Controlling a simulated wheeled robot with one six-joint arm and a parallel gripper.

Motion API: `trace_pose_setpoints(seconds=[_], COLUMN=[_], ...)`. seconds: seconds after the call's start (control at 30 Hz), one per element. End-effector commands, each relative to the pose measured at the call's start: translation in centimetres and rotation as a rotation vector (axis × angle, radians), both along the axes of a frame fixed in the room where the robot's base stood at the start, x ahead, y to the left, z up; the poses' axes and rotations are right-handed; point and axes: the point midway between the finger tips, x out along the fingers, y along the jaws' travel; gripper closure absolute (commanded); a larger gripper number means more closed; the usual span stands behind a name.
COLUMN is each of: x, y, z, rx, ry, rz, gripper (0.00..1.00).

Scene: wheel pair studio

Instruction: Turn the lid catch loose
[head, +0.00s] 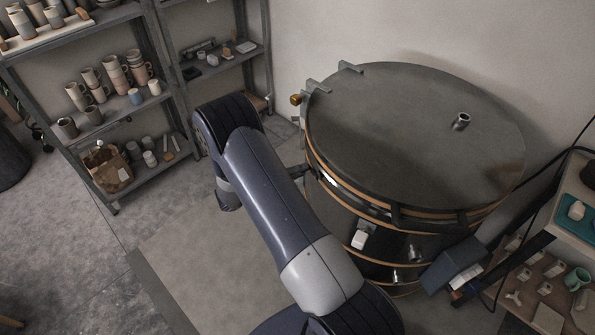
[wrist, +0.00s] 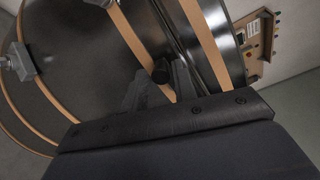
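The round kiln (head: 365,225) stands right of my arm, with its dark flat lid (head: 410,125) down on top. In the wrist view, a small black knob-like part, perhaps the lid catch (wrist: 161,72), sits on the kiln's side by the lid's metal band. My gripper (wrist: 162,78) has its two grey fingers on either side of this part. I cannot tell whether the fingers touch it. In the head view my gripper (head: 303,171) is at the kiln's left side just below the lid rim, mostly hidden by my arm.
A shelf (head: 105,110) of mugs and pots stands at the left. A control box (head: 455,265) juts from the kiln's front right. A bench (head: 570,240) with small pieces is at the right edge. The floor (head: 180,245) left of my arm is clear.

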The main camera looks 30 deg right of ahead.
Motion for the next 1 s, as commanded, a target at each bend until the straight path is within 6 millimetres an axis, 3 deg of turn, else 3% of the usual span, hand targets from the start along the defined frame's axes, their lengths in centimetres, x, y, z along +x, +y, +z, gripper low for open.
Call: trace_pose_setpoints(seconds=[0.13,0.47,1.0], x=[0.0,0.0,-0.4], y=[0.0,0.7,9.9], z=[0.0,0.0,0.6], rx=[-0.001,0.0,-0.002], ry=[0.0,-0.002,-0.002], rz=[0.0,0.002,0.002], gripper=[0.61,0.61,0.61])
